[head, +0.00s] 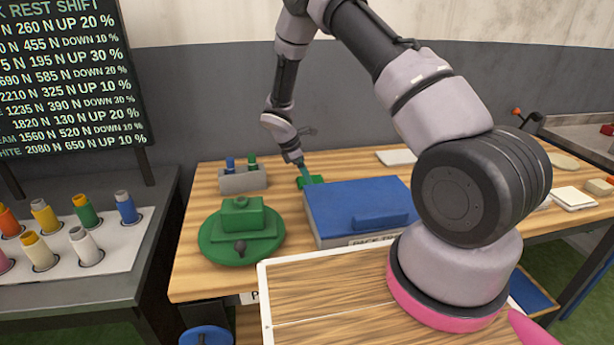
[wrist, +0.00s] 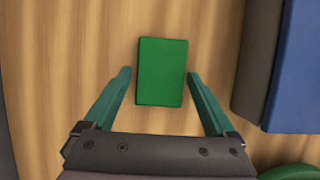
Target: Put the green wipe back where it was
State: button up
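The green wipe (wrist: 162,72) is a flat green rectangle lying on the wooden table. In the head view the green wipe (head: 314,181) lies just left of and behind the blue-lidded box, partly covered by my gripper's fingers. My gripper (head: 304,175) points down over the wipe. In the wrist view my gripper (wrist: 160,75) has its two teal fingers spread wide, one on each side of the wipe, with wood showing between each finger and the wipe. It is open and holds nothing.
A blue-lidded box (head: 358,205) stands close to the wipe; its side also shows in the wrist view (wrist: 296,70). A green turntable (head: 241,232) is at the front left. A grey holder (head: 243,180) with a blue and a green item stands behind it. A white card (head: 397,157) lies farther back.

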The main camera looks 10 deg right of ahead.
jog(key=shift+r, duration=0.1)
jog(key=v, duration=1.2)
jog(key=s+d+r+m+y, duration=0.1)
jog(key=s+d+r+m, duration=0.1)
jog(key=r, duration=0.4)
jog(key=s+d+r+m+y, duration=0.1)
jog(key=d+r+m, duration=0.15)
jog(key=r, duration=0.45)
jog(key=s+d+r+m+t+y, duration=0.25)
jog(key=s+r+m, duration=0.25)
jog(key=s+r, duration=0.3)
jog(key=s+d+r+m+t+y, duration=0.1)
jog(key=s+d+r+m+t, duration=0.15)
jog(key=s+r+m, duration=0.5)
jog(key=s+d+r+m+t+y, duration=0.1)
jog(key=s+r+m, duration=0.3)
jog(key=s, duration=0.7)
jog(key=shift+s+d+r+m+t, duration=0.3)
jog(key=shift+d+r+m+t, duration=0.1)
jog(key=shift+d+m+t, duration=0.2)
